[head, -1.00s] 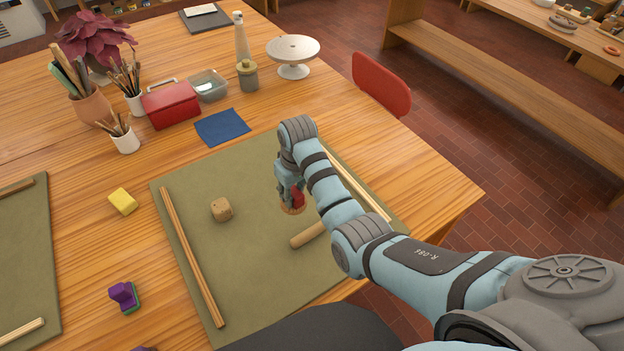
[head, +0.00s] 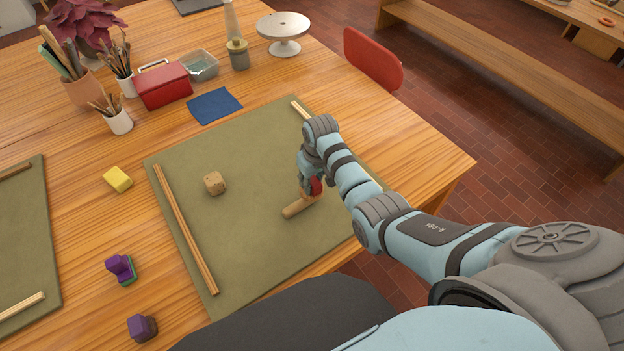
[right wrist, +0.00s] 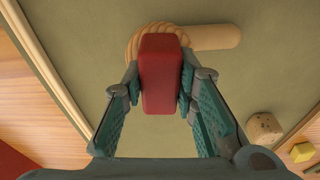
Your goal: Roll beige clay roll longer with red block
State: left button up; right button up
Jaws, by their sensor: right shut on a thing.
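My right gripper (right wrist: 160,88) is shut on a red block (right wrist: 160,72), which also shows in the head view (head: 316,187). A tan, ridged round piece (right wrist: 150,38) shows at the block's far end in the right wrist view. The beige clay roll (head: 296,208) lies on the green mat (head: 250,240). The block is over or beside the roll's right end; I cannot tell whether they touch. In the right wrist view the roll (right wrist: 217,37) sticks out to the right of the block, its other part hidden. My left gripper is not in view.
A small beige clay lump (head: 214,183) sits on the mat. Wooden strips (head: 185,230) lie along its left and right sides. A yellow block (head: 117,179), purple pieces (head: 121,268) and a blue cloth (head: 214,105) lie outside it. The mat's middle is clear.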

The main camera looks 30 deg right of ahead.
jog(key=shift+r, duration=0.1)
jog(key=shift+w+f, duration=0.2)
jog(key=shift+f, duration=0.2)
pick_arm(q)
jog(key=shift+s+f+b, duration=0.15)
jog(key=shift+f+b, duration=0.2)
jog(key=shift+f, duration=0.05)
pick_arm(e)
jog(key=shift+s+f, duration=0.15)
jog(key=shift+f, duration=0.15)
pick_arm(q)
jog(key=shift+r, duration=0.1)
pick_arm(e)
jog(key=shift+a, duration=0.15)
